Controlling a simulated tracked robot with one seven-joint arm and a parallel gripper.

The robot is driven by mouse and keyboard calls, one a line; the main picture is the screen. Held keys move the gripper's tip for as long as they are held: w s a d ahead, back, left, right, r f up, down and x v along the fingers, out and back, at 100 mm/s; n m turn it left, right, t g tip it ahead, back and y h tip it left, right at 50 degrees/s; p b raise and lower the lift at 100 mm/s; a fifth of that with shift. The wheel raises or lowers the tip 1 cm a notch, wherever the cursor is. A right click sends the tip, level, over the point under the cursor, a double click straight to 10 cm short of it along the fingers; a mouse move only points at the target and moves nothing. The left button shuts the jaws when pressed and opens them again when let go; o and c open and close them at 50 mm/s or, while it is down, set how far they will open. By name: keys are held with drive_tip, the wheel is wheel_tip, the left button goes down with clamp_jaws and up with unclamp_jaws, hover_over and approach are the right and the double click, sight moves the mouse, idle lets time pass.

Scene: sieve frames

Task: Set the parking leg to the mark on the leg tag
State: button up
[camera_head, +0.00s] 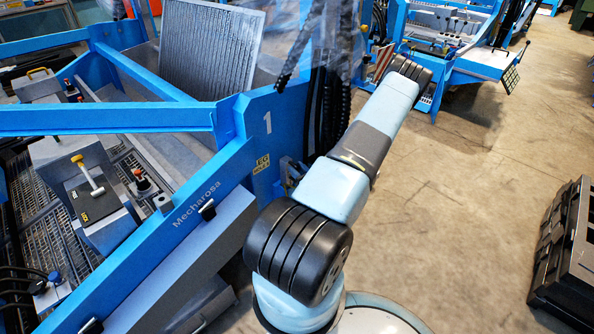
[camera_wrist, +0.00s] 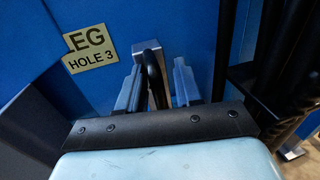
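The leg tag (camera_wrist: 90,48) is a pale plate on the blue panel in the wrist view. The leg's holes are not visible.
Black hoses (camera_wrist: 273,65) hang close on the right of the wrist view. The blue machine (camera_head: 190,205) fills the left of the head view. A black crate (camera_head: 566,250) stands at the right. The concrete floor (camera_head: 460,200) between is clear.

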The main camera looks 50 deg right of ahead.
drive_tip(key=shift+a, duration=0.1)
drive_tip(key=shift+s, duration=0.25)
drive_tip(key=v, duration=1.3)
drive_tip(key=shift+s, duration=0.1)
